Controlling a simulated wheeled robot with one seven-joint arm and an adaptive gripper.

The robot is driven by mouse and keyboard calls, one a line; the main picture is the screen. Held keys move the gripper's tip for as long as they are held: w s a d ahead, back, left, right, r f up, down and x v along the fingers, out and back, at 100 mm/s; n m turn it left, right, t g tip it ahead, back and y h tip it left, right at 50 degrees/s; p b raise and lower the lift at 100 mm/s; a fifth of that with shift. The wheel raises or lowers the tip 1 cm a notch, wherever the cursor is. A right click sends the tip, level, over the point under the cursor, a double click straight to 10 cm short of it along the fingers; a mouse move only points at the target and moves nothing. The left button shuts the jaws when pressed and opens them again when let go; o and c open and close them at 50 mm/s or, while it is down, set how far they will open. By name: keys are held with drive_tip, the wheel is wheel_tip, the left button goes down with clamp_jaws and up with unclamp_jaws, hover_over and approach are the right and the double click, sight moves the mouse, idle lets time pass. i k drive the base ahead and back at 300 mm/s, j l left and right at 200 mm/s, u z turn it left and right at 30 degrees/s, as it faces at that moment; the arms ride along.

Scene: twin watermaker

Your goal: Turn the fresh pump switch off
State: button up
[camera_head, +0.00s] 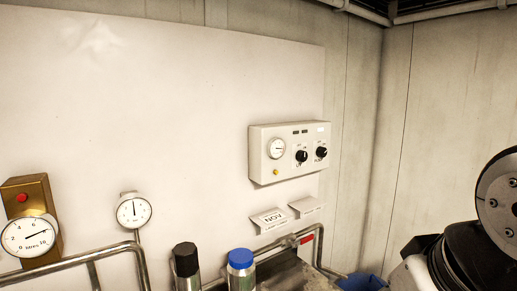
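A white control box (262,155) is mounted on the white wall panel, right of the middle of the head view. Its front has two black rotary knobs side by side, a left knob (301,156) and a right knob (321,152). The print around them is too small to read surely, so I cannot tell which is the fresh pump switch or how each is set. A small round gauge (277,148) and a yellow button or lamp (276,172) are left of the knobs. Part of my arm shows at the right edge, apart from the box. My gripper is not in view.
Two labels, one reading NOV (270,220), sit below the box. Metal pipes (100,252), a black-capped cylinder (186,262) and a blue-capped cylinder (240,262) stand lower down. A white dial (134,211) and a brass-backed gauge (28,236) are left. The box's front is unobstructed.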

sight(322, 152)
drive_tip(key=i+l+u, duration=0.1)
drive_tip(key=l, duration=0.3)
drive_tip(key=i+l, duration=0.15)
drive_tip(key=l, duration=0.25)
drive_tip(key=i+l+u, duration=0.15)
drive_tip(key=l, duration=0.3)
